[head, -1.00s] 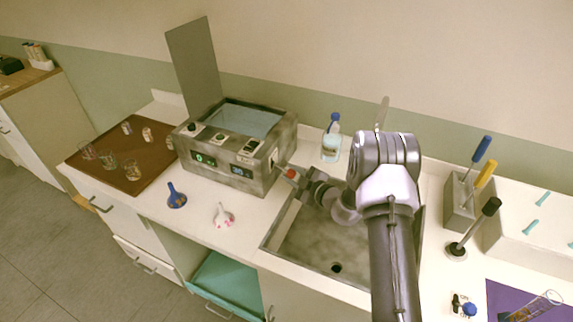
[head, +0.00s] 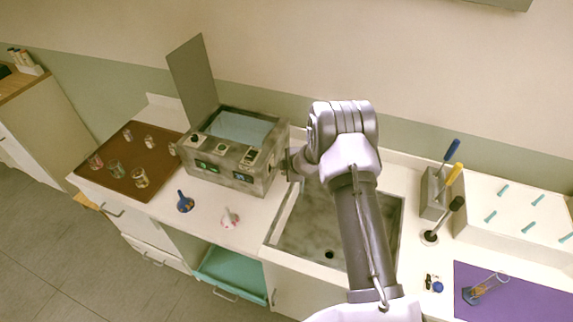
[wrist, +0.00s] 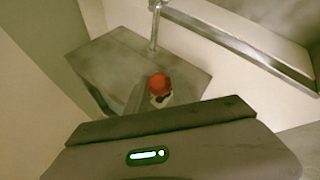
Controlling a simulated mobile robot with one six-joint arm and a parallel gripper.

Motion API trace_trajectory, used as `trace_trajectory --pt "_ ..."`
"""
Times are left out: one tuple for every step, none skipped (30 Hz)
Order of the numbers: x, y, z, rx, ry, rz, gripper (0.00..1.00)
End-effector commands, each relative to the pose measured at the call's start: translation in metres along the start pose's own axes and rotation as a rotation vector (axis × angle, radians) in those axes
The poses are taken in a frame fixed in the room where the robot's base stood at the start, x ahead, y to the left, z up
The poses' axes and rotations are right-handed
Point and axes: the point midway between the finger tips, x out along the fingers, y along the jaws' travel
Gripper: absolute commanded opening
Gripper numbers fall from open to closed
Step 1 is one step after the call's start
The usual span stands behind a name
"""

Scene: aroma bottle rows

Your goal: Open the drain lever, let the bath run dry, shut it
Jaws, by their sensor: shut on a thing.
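The bath (head: 232,180) is a mottled grey box on the counter with its lid (head: 193,76) standing open. A pale blue water surface (head: 240,128) shows inside it. My gripper (head: 290,165) is at the bath's right side, above the sink's left edge. In the head view the drain lever is hidden behind it. In the wrist view the lever's red knob (wrist: 159,82) shows just beyond the gripper body, beside a grey block. My gripper is shut on the drain lever; its fingertips are mostly hidden.
The sink (head: 310,235) with a dark drain hole lies under my arm. A brown tray (head: 125,180) with jars is left. A tool holder (head: 435,195) stands right.

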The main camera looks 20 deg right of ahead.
Motion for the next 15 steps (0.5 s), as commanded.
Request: trace_trajectory --pt "-0.0017 0.002 -0.0013 -0.007 -0.008 -0.006 0.0" --pt "-0.0017 0.0021 -0.0015 -0.01 -0.014 -0.011 0.0" --pt "-0.0016 0.0024 -0.0019 -0.013 -0.019 -0.015 0.0" --pt "-0.0016 0.0026 -0.0021 -0.015 -0.023 -0.018 0.0" --pt "-0.0016 0.0025 -0.0022 -0.017 -0.027 -0.021 0.0" --pt "-0.0015 0.0025 -0.0023 -0.019 -0.03 -0.024 0.0" --pt "-0.0014 0.0024 -0.0023 -0.02 -0.032 -0.026 0.0" --pt "-0.0014 0.0024 -0.0023 -0.021 -0.034 -0.027 0.0" --pt "-0.0013 0.0024 -0.0023 -0.022 -0.035 -0.028 0.0" --pt "-0.0012 0.0024 -0.0023 -0.023 -0.036 -0.028 0.0" --pt "-0.0012 0.0023 -0.0023 -0.023 -0.037 -0.029 0.0" --pt "-0.0011 0.0023 -0.0023 -0.024 -0.037 -0.029 0.0" --pt "-0.0011 0.0023 -0.0023 -0.024 -0.037 -0.029 0.0" --pt "-0.0011 0.0022 -0.0022 -0.024 -0.037 -0.029 0.0" --pt "-0.0011 0.0023 -0.0022 -0.024 -0.037 -0.029 0.0"
